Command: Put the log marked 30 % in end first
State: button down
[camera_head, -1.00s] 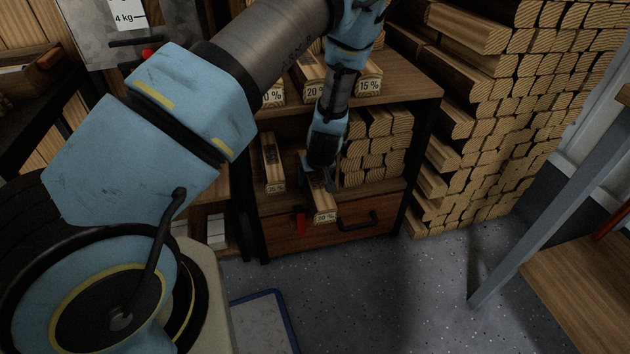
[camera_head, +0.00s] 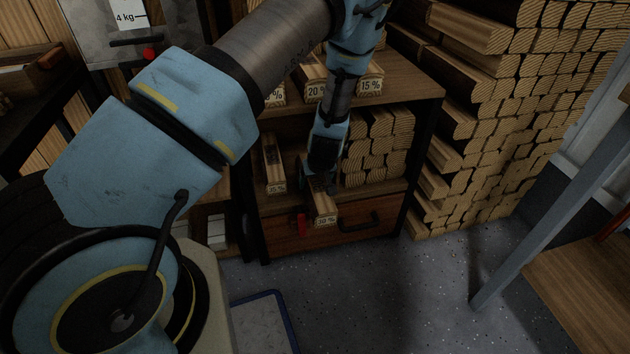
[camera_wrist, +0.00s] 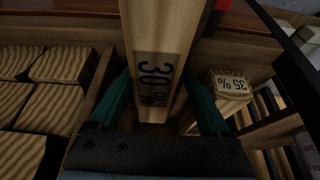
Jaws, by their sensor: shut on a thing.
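The log marked 30 % (camera_head: 322,208) lies on the lower shelf of the wooden rack in the head view, its labelled end sticking out over the drawer front. In the wrist view the same log (camera_wrist: 163,40) runs between my fingers, with "30 %" printed on its top face. My gripper (camera_wrist: 160,112) is shut on this log, one teal finger on each side. In the head view my gripper (camera_head: 312,182) reaches down onto the log, its fingers partly hidden by the wrist.
A log marked 35 % (camera_wrist: 230,87) lies close beside the held one. Stacked logs (camera_head: 372,150) fill the shelf on the other side. Logs marked 20 % (camera_head: 314,88) and 15 % (camera_head: 370,84) lie on the shelf above. The floor (camera_head: 380,290) in front is clear.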

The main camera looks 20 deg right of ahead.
grip_release()
dwell(0.3)
jog(key=shift+p+v, duration=2.95)
jog(key=shift+v, duration=0.5)
jog(key=p+v, duration=0.2)
jog(key=v, duration=0.9)
jog(key=shift+f, duration=0.1)
